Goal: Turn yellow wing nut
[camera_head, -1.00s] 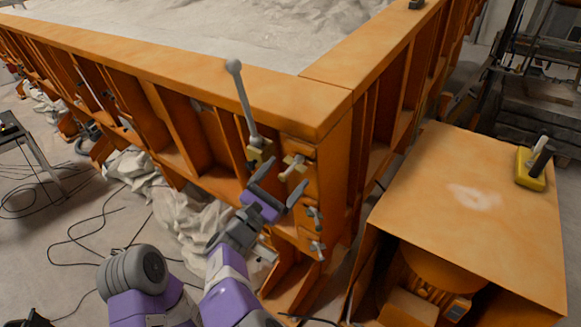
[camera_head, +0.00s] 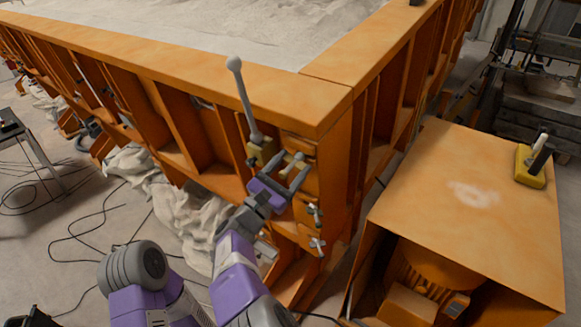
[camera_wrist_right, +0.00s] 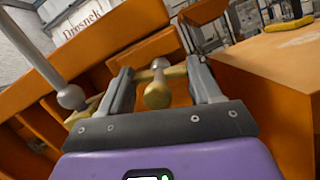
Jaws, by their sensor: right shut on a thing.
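The yellow wing nut (camera_head: 296,158) is on the orange frame near its corner, below the rim. The fingers partly hide the nut in the head view. My left gripper is not in view.
A grey ball-ended lever (camera_head: 243,100) stands just left of the nut, close to my gripper. Two small wing-shaped fittings (camera_head: 315,212) sit below on the frame. An orange cabinet (camera_head: 480,215) with a yellow-based control (camera_head: 530,167) stands to the right.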

